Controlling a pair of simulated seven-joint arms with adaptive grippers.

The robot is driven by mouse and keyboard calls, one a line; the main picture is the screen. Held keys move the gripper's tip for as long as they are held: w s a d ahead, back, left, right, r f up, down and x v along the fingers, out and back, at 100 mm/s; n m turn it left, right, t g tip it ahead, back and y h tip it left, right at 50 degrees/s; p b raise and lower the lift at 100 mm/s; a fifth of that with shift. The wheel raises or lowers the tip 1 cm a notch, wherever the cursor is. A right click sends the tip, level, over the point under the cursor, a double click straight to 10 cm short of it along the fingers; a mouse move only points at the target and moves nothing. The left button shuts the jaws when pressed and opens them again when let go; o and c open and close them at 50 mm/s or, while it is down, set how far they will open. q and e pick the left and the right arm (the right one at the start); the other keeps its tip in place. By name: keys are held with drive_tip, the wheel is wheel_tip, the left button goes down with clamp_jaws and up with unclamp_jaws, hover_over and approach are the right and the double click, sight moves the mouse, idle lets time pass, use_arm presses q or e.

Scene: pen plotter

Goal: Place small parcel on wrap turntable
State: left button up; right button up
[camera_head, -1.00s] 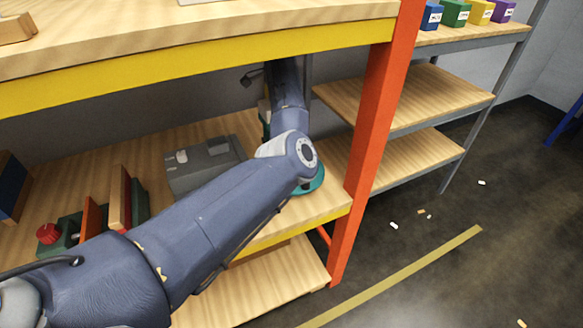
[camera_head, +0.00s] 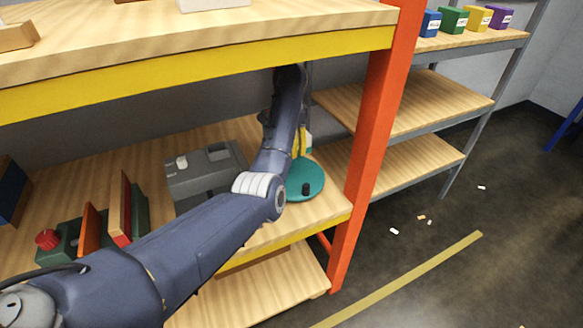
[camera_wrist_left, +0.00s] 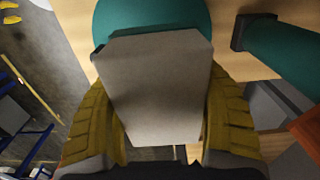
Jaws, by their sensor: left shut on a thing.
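My left gripper (camera_wrist_left: 158,105) is shut on the small parcel (camera_wrist_left: 155,75), a pale grey box between its two yellow fingers in the left wrist view. In the head view the yellow fingers (camera_head: 299,141) show only in part behind my left forearm, above the back of the wrap turntable (camera_head: 312,176). The turntable is a round teal disc with a small black knob at its front. Its teal disc also shows beyond the parcel in the left wrist view (camera_wrist_left: 150,14). I cannot tell whether the parcel touches it. My right gripper is not in view.
A grey machine (camera_head: 205,168) stands left of the turntable on the same wooden shelf. The upper bench with its yellow beam (camera_head: 200,66) hangs over my arm. An orange post (camera_head: 362,150) stands close to the turntable's right. A green device with a red knob (camera_head: 47,239) is at left.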

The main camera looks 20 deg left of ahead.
sight(291, 173)
use_arm(q)
drive_tip(key=shift+f, duration=4.95)
drive_tip(key=shift+f, duration=0.1)
drive_tip(key=o, duration=1.5)
drive_tip(key=shift+c, duration=0.2)
wheel_tip(291, 173, up, 12)
drive_tip(key=shift+d+f, duration=0.1)
drive_tip(key=shift+f, duration=0.15)
drive_tip(key=shift+r, duration=0.35)
